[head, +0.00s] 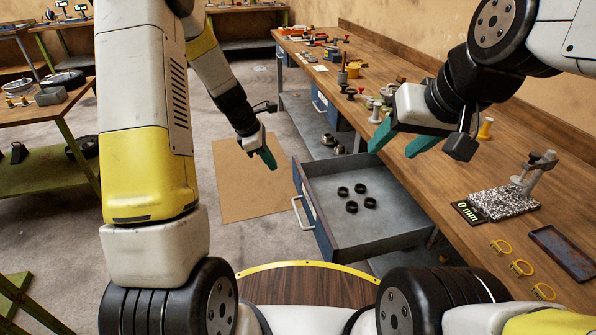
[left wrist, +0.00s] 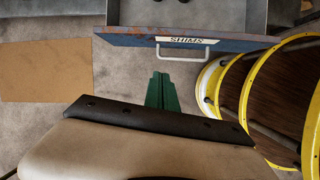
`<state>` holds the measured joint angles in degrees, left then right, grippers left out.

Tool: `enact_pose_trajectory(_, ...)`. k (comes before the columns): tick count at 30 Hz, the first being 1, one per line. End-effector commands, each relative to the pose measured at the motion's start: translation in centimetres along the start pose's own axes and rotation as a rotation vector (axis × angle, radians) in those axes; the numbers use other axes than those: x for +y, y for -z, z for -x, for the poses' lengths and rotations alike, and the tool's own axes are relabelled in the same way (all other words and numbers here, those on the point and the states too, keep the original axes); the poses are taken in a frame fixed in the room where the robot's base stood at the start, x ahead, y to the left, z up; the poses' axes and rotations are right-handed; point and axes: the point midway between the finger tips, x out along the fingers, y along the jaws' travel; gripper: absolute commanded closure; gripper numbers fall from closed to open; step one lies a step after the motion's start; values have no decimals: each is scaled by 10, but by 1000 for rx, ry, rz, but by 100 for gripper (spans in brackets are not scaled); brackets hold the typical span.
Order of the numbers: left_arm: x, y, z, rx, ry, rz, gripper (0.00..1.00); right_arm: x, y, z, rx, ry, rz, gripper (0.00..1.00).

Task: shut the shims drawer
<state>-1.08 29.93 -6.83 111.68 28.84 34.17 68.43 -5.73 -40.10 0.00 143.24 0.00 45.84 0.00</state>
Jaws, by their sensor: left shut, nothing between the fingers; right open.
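The shims drawer (head: 375,222) is pulled out from under the bench, with several black rings (head: 352,206) lying on its grey floor. Its blue front faces left in the head view. In the left wrist view the drawer front (left wrist: 130,39) carries a SHIMS label and a pale bar handle (left wrist: 188,52). My left gripper (head: 268,158) is shut and empty, apart from the drawer, to the left of its far corner in the head view. Its green fingers (left wrist: 162,92) show below the handle in the left wrist view. My right gripper (head: 395,142) is open above the bench.
The wooden bench (head: 440,180) runs along the right with small parts, a stand with a gauge (head: 505,200) and a dark tray (head: 563,250). A brown mat (head: 235,190) lies on the floor left of the drawer. A green-legged table (head: 50,110) stands at the left.

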Motion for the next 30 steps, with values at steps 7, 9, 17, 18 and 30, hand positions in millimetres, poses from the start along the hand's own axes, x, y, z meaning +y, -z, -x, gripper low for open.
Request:
enact_pose_trajectory(7,7,18,-48,8,33,191,100,0,0,0,0,0,0,46)
enact_pose_trajectory(9,7,19,-53,9,34,200,100,0,0,0,0,0,0,46)
enact_pose_trajectory(17,4,20,-96,9,38,201,100,0,0,0,0,0,0,46)
enact_pose_trajectory(18,3,19,-105,9,39,200,100,0,0,0,0,0,0,46)
enact_pose_trajectory(30,8,-7,-159,9,34,193,100,0,0,0,0,0,0,46)
